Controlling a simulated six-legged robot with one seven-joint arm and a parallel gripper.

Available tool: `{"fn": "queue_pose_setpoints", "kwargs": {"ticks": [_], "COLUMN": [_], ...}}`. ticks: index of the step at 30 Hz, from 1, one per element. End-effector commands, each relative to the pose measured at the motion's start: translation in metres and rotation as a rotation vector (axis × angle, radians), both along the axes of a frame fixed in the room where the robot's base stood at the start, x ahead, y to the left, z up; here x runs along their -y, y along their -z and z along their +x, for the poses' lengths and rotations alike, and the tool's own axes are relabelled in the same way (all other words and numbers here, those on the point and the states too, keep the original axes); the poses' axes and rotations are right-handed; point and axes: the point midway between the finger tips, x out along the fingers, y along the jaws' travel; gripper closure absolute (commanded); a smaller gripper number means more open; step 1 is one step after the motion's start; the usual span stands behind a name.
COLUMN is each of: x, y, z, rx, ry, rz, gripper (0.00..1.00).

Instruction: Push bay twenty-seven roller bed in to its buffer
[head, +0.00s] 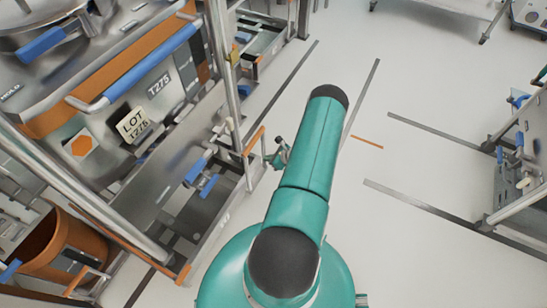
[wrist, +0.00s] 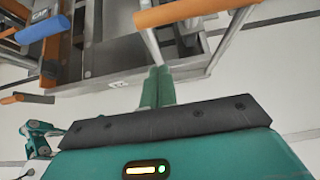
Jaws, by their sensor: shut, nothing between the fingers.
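The roller bed appears to be the low steel frame (head: 212,228) at the left of the head view, under the tank marked T275. An orange push handle (head: 254,141) on thin uprights stands at its aisle end. In the wrist view a large orange handle bar (wrist: 195,12) crosses the top, with a steel front edge (wrist: 190,75) and a small white label below it. My gripper (wrist: 158,72) has its green fingers together and empty, and they point at that edge. I cannot tell whether they touch it. My arm hides most of the gripper in the head view.
The steel tank (head: 130,85) with a blue rail and a LOT card fills the upper left. An orange bin (head: 62,245) stands at the lower left. Grey floor strips (head: 420,124) mark the open white floor on the right. Another steel frame (head: 515,215) stands at the right edge.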

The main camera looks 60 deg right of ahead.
Motion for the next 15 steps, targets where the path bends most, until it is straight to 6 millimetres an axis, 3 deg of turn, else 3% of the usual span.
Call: {"fn": "queue_pose_setpoints", "kwargs": {"ticks": [6, 15], "x": [-0.005, -0.007], "y": [0.028, 0.018], "z": [0.034, 0.068], "rx": [0.0, 0.0], "ry": [-0.004, -0.003], "rz": [0.0, 0.0], "gripper": [1.0, 1.0]}}
